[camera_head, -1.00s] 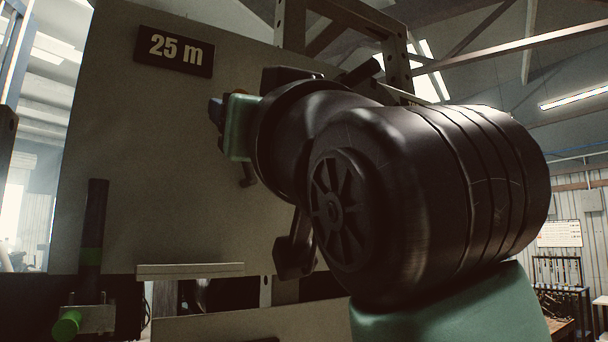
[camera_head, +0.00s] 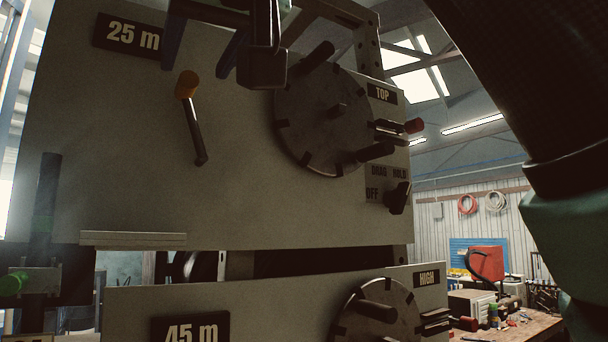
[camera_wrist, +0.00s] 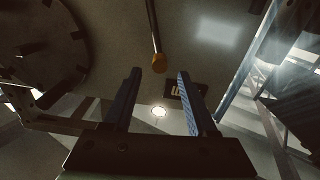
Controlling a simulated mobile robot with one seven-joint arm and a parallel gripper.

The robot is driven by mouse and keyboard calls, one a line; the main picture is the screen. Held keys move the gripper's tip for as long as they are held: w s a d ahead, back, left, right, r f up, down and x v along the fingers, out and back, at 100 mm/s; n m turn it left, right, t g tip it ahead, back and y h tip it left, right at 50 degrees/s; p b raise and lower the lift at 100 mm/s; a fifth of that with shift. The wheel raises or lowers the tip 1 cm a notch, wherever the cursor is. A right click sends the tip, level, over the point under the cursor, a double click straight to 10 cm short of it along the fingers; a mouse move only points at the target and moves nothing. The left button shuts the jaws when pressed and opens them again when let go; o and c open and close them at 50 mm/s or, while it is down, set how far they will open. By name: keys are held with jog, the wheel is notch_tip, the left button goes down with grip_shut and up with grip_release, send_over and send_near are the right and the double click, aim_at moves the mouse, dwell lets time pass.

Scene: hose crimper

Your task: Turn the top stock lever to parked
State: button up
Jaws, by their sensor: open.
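A lever with a dark rod and an orange knob (camera_head: 187,84) is on the upper grey panel (camera_head: 110,180), below and right of the "25 m" plate (camera_head: 130,35). Its rod rises from a low pivot, tilted slightly left. In the wrist view the orange knob (camera_wrist: 159,63) shows in line with the gap between the fingers, with the rod (camera_wrist: 152,25) beyond. My gripper (camera_head: 200,68) is open and empty, its two blue fingers just above the knob in the head view. In the wrist view my gripper (camera_wrist: 160,75) shows both fingers apart. No contact is visible.
A ledge (camera_head: 135,239) runs along the panel's bottom. A lower panel (camera_head: 260,300) carries another disc (camera_head: 380,315).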

aim_at(189, 80)
jog(key=p+x, duration=0.3)
jog(key=x, duration=0.4)
jog(key=shift+w+a+r+p, duration=0.2)
jog(key=shift+w+p, duration=0.05)
jog(key=shift+p, duration=0.15)
jog(key=shift+w+a+f, duration=0.15)
jog(key=shift+w+a, duration=0.1)
jog(key=shift+w, duration=0.15)
grip_shut()
dwell(0.6)
